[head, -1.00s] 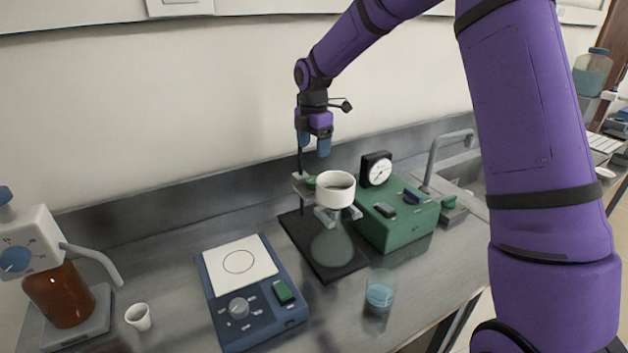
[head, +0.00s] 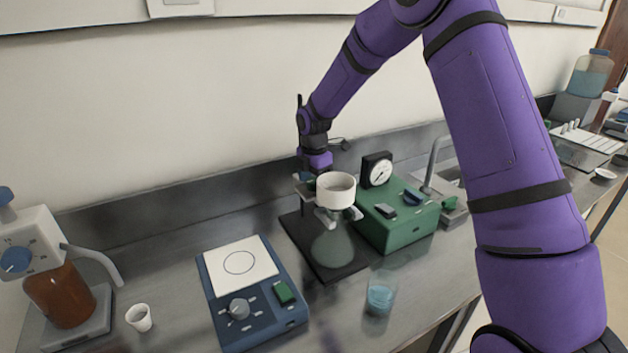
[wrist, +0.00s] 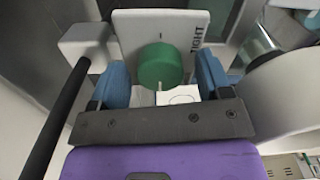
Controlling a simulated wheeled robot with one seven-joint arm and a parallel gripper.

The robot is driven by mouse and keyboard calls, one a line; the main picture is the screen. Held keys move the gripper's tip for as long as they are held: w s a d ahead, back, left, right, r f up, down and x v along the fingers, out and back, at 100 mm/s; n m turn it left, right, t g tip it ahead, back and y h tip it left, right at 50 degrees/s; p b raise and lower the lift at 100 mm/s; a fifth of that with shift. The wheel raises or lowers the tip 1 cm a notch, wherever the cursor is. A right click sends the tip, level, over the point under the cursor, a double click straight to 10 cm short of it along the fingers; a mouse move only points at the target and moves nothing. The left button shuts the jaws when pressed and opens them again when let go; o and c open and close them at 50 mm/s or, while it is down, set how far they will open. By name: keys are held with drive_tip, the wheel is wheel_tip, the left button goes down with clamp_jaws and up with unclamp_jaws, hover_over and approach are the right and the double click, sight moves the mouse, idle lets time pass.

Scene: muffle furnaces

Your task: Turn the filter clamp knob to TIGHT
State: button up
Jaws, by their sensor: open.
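The filter clamp knob (wrist: 160,66) is a green round knob on a pale plate (wrist: 130,28) in the wrist view. The word TIGHT is printed at the plate's right, and a short tick mark stands above the knob. My gripper (wrist: 160,82) is open, with one blue finger on each side of the knob and a gap showing between them. In the head view my gripper (head: 315,172) is down behind the white funnel (head: 336,190), which hides its fingers and the knob. The funnel sits on a glass flask (head: 332,245).
A green pump box (head: 405,222) with a black dial gauge (head: 377,170) stands right of the flask. A blue stirrer (head: 250,290), a beaker of blue liquid (head: 380,297) and a small white cup (head: 139,317) are in front. A dark clamp rod (wrist: 55,120) runs close by my gripper.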

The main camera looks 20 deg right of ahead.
drive_tip(key=c, duration=0.9)
